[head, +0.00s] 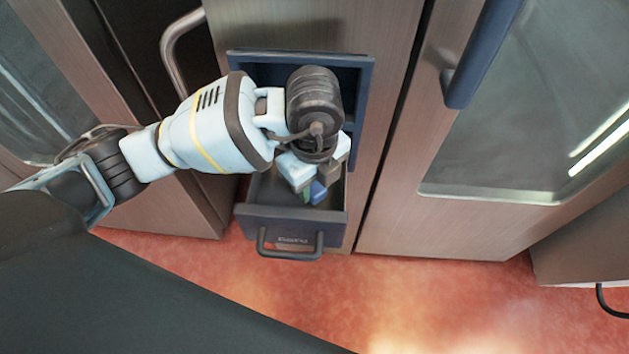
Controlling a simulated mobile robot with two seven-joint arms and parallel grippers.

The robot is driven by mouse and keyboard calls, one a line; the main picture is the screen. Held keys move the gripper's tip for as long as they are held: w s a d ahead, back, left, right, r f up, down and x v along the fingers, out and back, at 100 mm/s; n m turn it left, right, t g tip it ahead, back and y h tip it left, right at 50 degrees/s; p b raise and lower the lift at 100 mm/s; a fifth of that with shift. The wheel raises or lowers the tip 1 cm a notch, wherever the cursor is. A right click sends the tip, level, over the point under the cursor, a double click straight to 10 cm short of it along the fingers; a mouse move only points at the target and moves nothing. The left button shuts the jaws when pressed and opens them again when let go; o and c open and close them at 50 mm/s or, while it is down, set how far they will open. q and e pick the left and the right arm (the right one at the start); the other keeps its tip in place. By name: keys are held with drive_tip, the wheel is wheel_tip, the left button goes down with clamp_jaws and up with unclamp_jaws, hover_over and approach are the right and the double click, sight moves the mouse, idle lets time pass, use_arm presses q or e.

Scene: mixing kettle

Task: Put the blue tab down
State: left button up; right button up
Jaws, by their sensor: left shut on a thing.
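My left gripper (317,185) reaches down over an open dark blue drawer (295,223). A small blue tab (318,192) shows at its fingertips, and the gripper is shut on it. The tab is over or inside the drawer; I cannot tell whether it touches the drawer's floor. A small green piece (305,193) shows right beside the blue tab, partly hidden by the gripper. My left wrist hides the back of the drawer. My right gripper is not in view.
The drawer has a dark handle (290,252) on its front. A cabinet door with a blue handle (482,52) and a glass pane stands at the right. A metal handle (172,55) is at the upper left. Red floor (430,295) lies clear below.

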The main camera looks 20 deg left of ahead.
sight(314, 187)
use_arm(q)
drive_tip(key=shift+f, duration=0.6)
drive_tip(key=o, duration=1)
drive_tip(key=shift+c, duration=0.2)
drive_tip(key=shift+r, duration=0.15)
drive_tip(key=shift+r, duration=0.3)
wheel_tip(314, 187, up, 12)
drive_tip(key=p, duration=0.3)
drive_tip(key=shift+r, duration=0.2)
